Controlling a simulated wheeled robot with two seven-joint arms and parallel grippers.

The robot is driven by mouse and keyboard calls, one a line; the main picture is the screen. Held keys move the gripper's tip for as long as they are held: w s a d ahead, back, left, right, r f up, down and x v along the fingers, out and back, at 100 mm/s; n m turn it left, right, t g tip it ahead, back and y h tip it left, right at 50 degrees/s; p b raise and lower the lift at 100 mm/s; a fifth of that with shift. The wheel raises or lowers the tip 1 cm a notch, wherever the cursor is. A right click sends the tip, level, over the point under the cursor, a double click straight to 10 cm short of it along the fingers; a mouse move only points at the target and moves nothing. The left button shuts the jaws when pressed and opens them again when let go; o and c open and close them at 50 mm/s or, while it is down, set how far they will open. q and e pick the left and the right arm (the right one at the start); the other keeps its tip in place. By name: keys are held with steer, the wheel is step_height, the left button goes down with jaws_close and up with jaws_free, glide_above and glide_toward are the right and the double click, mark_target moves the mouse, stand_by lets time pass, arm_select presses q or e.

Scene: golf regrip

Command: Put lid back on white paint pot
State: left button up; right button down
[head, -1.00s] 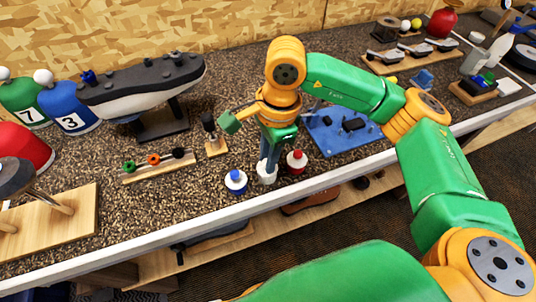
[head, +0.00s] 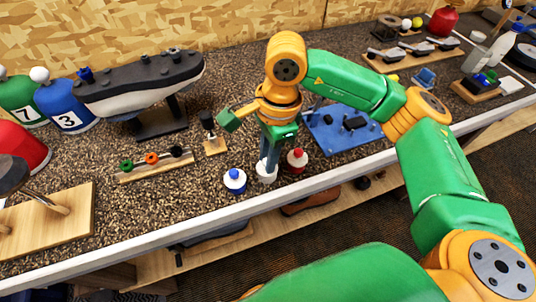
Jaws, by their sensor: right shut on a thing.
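The white paint pot (head: 266,174) stands near the front edge of the bench, between a pot with a blue lid (head: 235,181) and a pot with a red lid (head: 297,159). My right gripper (head: 268,165) points straight down over the white pot. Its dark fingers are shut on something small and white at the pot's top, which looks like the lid. The fingers hide much of it, and I cannot tell whether it sits on the rim or just above. My left gripper is not in view.
A blue tool mat (head: 335,140) lies behind and right of the pots. A small rack with green, orange and black rings (head: 155,166) stands to the left, with a small wooden stand (head: 214,146) beside it. The white front edge (head: 200,220) runs close in front of the pots.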

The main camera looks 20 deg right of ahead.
stand_by(0.8)
steer(key=c, duration=0.7)
jaws_free()
steer(key=shift+o, duration=0.4)
steer(key=o, duration=0.4)
steer(key=shift+o, duration=0.2)
steer(key=shift+r+p, duration=2.15)
steer(key=shift+r, duration=1.45)
steer(key=shift+f, duration=0.1)
